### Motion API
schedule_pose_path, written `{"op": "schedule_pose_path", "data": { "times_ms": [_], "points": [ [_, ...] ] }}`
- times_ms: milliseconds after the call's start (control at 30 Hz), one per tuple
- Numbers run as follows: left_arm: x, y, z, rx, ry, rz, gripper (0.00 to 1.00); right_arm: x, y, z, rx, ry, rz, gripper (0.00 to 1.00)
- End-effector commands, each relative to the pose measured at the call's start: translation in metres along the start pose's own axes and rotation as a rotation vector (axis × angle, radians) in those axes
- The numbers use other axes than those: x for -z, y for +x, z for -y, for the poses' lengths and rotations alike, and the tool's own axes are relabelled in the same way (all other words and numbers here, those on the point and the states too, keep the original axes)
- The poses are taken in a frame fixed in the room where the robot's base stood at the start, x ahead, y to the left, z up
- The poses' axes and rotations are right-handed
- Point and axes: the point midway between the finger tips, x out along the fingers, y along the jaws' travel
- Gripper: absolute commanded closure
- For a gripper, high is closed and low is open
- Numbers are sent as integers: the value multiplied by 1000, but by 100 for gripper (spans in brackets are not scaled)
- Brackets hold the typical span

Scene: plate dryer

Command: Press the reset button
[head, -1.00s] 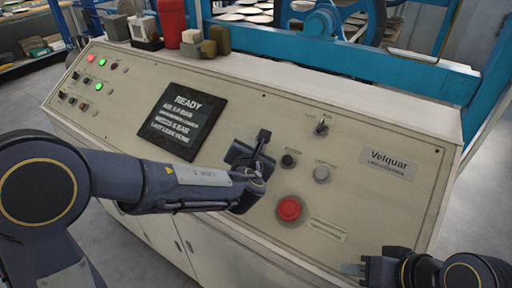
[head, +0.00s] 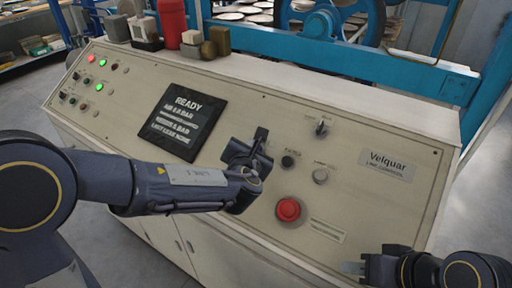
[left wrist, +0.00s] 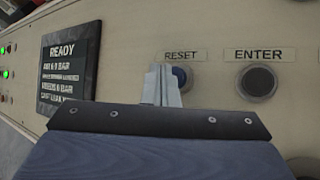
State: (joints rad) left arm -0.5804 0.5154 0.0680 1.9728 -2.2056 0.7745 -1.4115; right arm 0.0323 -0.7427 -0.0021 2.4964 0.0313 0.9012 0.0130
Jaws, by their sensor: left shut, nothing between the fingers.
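The reset button (left wrist: 180,76) shows in the left wrist view as a blue round button under a RESET label (left wrist: 181,56). My left gripper's fingertips (left wrist: 162,85) cover its left part; I cannot tell whether they touch it. In the head view my left gripper (head: 261,134) is over the middle of the sloped control panel (head: 225,85), to the right of the screen. It is shut and empty, and it hides the reset button there. My right gripper (head: 362,268) is low at the right, by the panel's front edge; its jaw state is unclear.
The dark ENTER button (left wrist: 258,82) is just right of the reset button. The READY screen (head: 182,122) lies left. Blue machinery (head: 350,65) stands behind the panel.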

Motion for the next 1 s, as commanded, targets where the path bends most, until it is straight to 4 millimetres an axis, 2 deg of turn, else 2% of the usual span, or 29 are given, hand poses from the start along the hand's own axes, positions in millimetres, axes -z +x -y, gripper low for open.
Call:
{"op": "schedule_pose_path", "data": {
  "times_ms": [500, 1000],
  "points": [
    [-25, -33, -24, 0, -1, 1, 100, 12, -24, 11, 0, 0, 0, 65],
    [-24, -33, -24, 0, 0, 1, 100, 12, -23, 11, 0, 0, 0, 65]
  ]
}}
